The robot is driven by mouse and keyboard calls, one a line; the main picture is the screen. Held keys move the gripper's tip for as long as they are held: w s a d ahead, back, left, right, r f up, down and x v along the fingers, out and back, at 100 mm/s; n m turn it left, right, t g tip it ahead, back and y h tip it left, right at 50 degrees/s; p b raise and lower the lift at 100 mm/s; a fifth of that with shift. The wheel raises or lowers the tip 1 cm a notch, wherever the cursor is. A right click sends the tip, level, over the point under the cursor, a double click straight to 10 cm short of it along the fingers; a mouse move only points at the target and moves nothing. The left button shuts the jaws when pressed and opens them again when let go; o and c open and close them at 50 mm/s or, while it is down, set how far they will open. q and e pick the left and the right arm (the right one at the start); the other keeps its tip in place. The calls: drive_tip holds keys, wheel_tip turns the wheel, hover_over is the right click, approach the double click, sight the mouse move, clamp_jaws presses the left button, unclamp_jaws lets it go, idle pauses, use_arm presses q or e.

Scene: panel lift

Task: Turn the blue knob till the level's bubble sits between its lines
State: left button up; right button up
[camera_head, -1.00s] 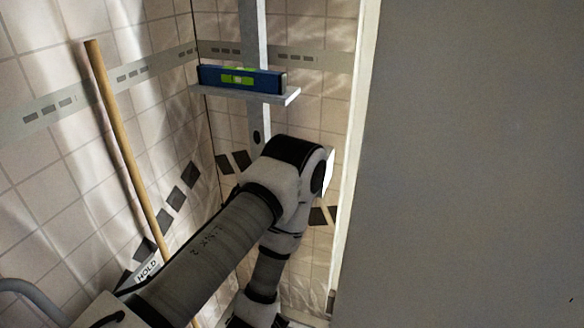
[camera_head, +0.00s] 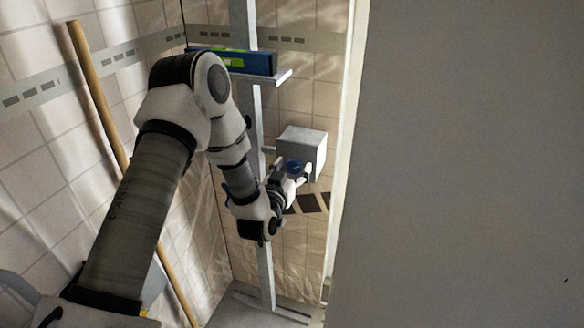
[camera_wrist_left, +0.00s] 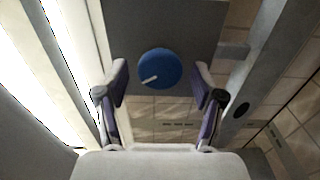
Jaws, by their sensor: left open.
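The blue knob (camera_head: 293,167) sits on the face of a grey box (camera_head: 305,146) beside the upright post. In the left wrist view the knob (camera_wrist_left: 159,68) is round with a white pointer mark toward its lower left. My left gripper (camera_head: 293,176) is at the knob. In the wrist view its open fingers (camera_wrist_left: 160,98) stand either side, with the knob between and just beyond the tips, apart from both. The blue level (camera_head: 258,63) lies on a shelf high on the post; its left part is behind my arm. Its green vial shows, but the bubble is too small to read. My right gripper is not in view.
The shelf (camera_head: 284,77) holding the level juts from the post (camera_head: 263,250). A wooden pole (camera_head: 100,95) leans at the left wall. A large grey panel (camera_head: 460,160) fills the right side, close to the box. Tiled walls close in the corner.

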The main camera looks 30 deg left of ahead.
use_arm(q)
drive_tip(key=c, duration=1.1)
drive_tip(key=n+b, duration=0.1)
drive_tip(key=n, duration=0.1)
drive_tip(key=n+b, duration=0.1)
drive_tip(key=b, duration=0.1)
drive_tip(key=shift+f+n, duration=0.3)
drive_tip(key=shift+n, duration=0.1)
drive_tip(key=shift+r+n+b, duration=0.2)
drive_tip(key=shift+n+b, duration=0.15)
drive_tip(key=shift+n, duration=0.35)
drive_tip(key=o, duration=1.1)
drive_tip(key=v, duration=1.2)
